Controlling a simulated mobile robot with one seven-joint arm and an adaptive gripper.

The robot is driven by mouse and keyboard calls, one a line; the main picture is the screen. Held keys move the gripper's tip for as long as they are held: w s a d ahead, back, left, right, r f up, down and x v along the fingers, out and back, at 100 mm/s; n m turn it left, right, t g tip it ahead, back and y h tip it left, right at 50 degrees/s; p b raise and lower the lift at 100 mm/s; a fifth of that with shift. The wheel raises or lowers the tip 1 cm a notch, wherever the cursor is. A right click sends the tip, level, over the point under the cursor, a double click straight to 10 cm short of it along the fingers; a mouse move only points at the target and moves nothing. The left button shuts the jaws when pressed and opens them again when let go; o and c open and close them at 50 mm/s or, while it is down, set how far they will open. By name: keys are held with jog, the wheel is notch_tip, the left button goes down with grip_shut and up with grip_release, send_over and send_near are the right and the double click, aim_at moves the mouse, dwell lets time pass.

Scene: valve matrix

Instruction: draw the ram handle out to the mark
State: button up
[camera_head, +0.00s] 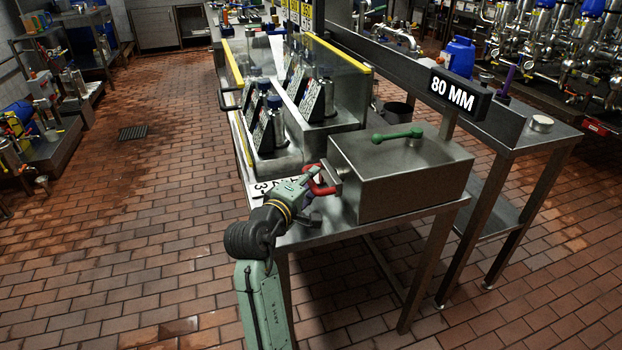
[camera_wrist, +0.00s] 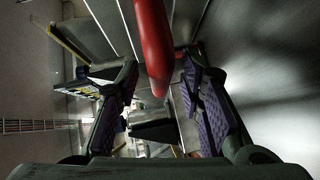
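A red ram handle (camera_head: 322,186) sticks out from the left face of a steel box (camera_head: 400,180) on the bench. A sign reading "80 MM" (camera_head: 453,93) stands above the box. My gripper (camera_head: 309,181) is at the red handle, coming from the lower left. In the wrist view the red handle (camera_wrist: 154,45) hangs down between the two purple-padded fingers of my gripper (camera_wrist: 155,98). The fingers stand apart, with gaps showing on both sides of the handle. The ram's travel mark is not clearly visible.
A green lever (camera_head: 398,134) lies on top of the box. Clear guard panels with a yellow edge (camera_head: 338,53) enclose several valve units (camera_head: 270,125) just behind my gripper. A white lettered plate (camera_head: 268,187) lies on the bench beside it. The brick floor (camera_head: 150,240) to the left is open.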

jog(key=shift+w+d, duration=0.15)
jog(key=shift+w, duration=0.2)
jog(key=shift+c, duration=0.2)
grip_shut()
dwell(0.5)
